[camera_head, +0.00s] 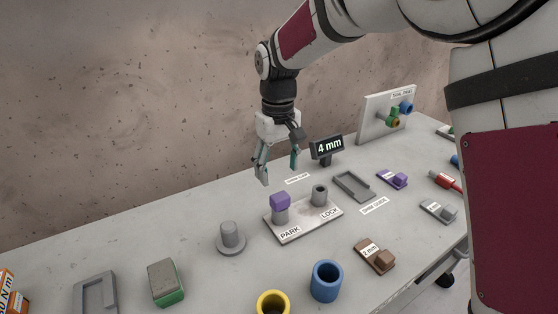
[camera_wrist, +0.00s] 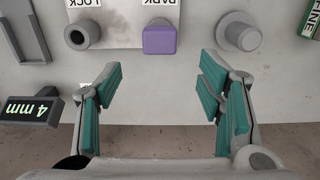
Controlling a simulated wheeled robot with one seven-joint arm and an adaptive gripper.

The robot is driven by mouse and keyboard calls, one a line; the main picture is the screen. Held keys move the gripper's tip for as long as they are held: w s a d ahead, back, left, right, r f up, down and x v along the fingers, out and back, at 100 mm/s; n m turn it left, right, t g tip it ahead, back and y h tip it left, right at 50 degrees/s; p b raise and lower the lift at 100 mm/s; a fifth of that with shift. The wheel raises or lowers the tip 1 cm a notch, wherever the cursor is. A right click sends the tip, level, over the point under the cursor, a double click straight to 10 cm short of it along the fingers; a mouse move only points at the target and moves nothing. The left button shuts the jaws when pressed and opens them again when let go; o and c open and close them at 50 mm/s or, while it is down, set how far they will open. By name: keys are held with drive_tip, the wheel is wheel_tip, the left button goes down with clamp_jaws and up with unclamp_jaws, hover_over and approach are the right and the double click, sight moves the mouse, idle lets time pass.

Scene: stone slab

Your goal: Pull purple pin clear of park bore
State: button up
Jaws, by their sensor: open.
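The purple pin (camera_head: 281,201) stands upright in the PARK bore of a pale block (camera_head: 297,228), with its purple head above a grey collar. The LOCK bore (camera_head: 320,194) on the same block is an empty grey collar. In the wrist view the purple head (camera_wrist: 160,38) lies ahead of the fingertips, and the LOCK bore (camera_wrist: 82,34) is to its left. My gripper (camera_head: 279,172) is open and empty, above and behind the pin, not touching it. It also shows in the wrist view (camera_wrist: 162,82) with wide-spread teal fingers.
A grey peg on a round base (camera_head: 231,238) stands left of the block. A 4 mm display (camera_head: 327,148) stands behind it. A blue cup (camera_head: 326,281) and a yellow cup (camera_head: 273,303) are in front. A brown 2 mm piece (camera_head: 375,256) and an empty grey tray (camera_head: 352,186) lie right.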

sight(278, 194)
wheel_tip(278, 194, down, 13)
drive_tip(key=shift+r, duration=0.2)
idle(0.4)
drive_tip(key=c, duration=1.5)
drive_tip(key=shift+o, duration=0.2)
drive_tip(key=shift+r+p, duration=1.2)
drive_tip(key=shift+r, duration=1.75)
drive_tip(key=shift+r+p, duration=0.85)
drive_tip(key=shift+r, duration=2.15)
